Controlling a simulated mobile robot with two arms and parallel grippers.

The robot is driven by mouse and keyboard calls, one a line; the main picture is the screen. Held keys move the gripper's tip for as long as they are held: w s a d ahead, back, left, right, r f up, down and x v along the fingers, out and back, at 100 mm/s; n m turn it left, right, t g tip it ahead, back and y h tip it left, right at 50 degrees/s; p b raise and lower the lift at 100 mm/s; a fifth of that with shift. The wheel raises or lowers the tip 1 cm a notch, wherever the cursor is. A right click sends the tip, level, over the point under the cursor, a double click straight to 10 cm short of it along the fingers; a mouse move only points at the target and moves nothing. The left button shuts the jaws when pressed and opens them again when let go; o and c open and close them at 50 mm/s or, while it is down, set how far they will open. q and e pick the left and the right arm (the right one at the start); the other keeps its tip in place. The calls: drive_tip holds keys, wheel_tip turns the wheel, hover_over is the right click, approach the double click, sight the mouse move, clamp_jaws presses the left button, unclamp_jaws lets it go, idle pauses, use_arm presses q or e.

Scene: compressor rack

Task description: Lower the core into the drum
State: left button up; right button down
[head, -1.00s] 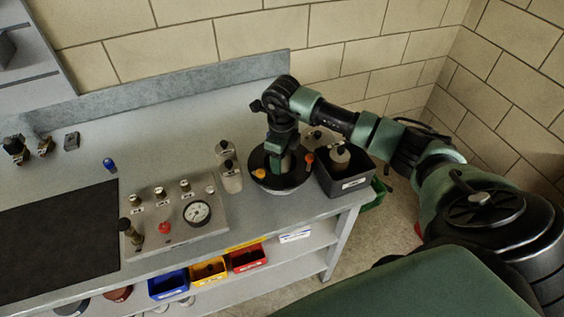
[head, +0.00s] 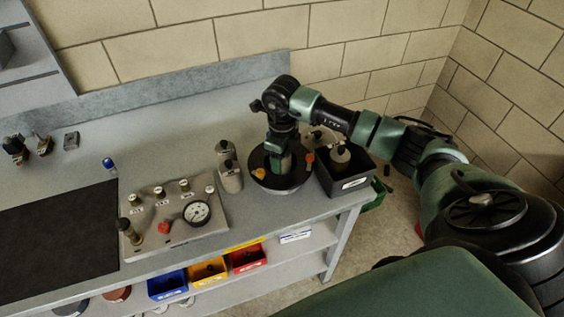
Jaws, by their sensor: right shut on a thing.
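The drum (head: 280,183) is a dark round vessel with a wide rim and orange-yellow knobs, standing at the right end of the grey bench. My right gripper (head: 281,150) points down over the drum's middle. It is shut on the core (head: 281,163), a greenish piece that shows just under the fingers, within the outline of the drum's opening. The fingers and the wrist hide most of the core, and how deep it sits cannot be told. My left gripper is not in view.
Grey bottles (head: 230,176) stand close left of the drum. A black bin (head: 347,184) with a bottle stands close right. A gauge panel (head: 174,218) and a dark mat (head: 60,240) lie further left. The wall is behind; the bench's middle back is clear.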

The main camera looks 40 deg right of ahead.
use_arm(q)
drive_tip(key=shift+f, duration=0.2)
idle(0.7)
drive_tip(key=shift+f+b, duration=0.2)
drive_tip(key=shift+b, duration=0.15)
idle(0.5)
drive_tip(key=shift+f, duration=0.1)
idle(0.3)
idle(0.5)
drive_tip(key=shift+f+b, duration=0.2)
drive_tip(key=shift+b, duration=0.1)
idle(0.5)
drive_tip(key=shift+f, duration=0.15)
idle(0.3)
